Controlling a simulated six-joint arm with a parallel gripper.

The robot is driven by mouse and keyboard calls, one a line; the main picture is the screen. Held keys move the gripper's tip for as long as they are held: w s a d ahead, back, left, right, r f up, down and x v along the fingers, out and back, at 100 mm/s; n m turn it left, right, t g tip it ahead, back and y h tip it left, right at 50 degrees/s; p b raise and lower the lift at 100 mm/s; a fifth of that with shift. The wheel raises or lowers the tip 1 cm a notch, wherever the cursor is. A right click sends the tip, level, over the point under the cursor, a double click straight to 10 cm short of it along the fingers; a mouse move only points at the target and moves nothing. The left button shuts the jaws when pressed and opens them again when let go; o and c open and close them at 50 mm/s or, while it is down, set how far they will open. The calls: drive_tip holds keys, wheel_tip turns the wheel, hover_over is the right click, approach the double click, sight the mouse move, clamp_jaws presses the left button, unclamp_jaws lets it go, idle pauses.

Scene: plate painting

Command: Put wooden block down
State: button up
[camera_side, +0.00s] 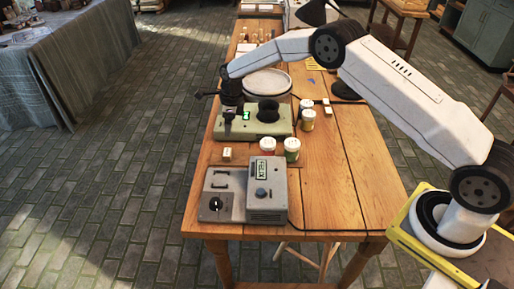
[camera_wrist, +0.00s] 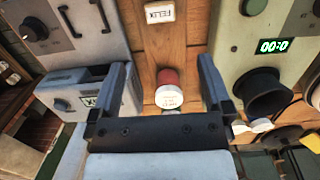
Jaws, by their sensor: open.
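The wooden block (camera_wrist: 159,11) is small and pale with dark lettering on its face. In the wrist view it lies on the wooden table at the top edge, beyond my fingertips and apart from them. In the side view the block (camera_side: 227,153) rests on the table between the green device and the grey device. My gripper (camera_wrist: 161,66) is open, with nothing held between its two fingers. In the side view my gripper (camera_side: 229,116) is over the left part of the green device, and its fingertips are hard to make out.
A red jar (camera_wrist: 168,90) with a white lid shows between my fingers in the wrist view. The green device (camera_side: 262,126) has a dark cup and a lit display. A grey device (camera_side: 245,193) stands nearer. Several jars stand right. The right table boards (camera_side: 335,185) are mostly clear.

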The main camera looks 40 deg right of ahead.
drive_tip(key=s+d+r+n, duration=0.2)
drive_tip(key=s+r+n, duration=0.7)
drive_tip(key=s+n, duration=0.4)
drive_tip(key=s+r+n+t+h, duration=0.1)
drive_tip(key=s+r+n, duration=0.1)
drive_tip(key=s+n, duration=1.2)
drive_tip(key=s, duration=0.6)
drive_tip(key=shift+s+d+r+t, duration=0.15)
drive_tip(key=shift+d+t, duration=0.1)
drive_tip(key=shift+t, duration=0.05)
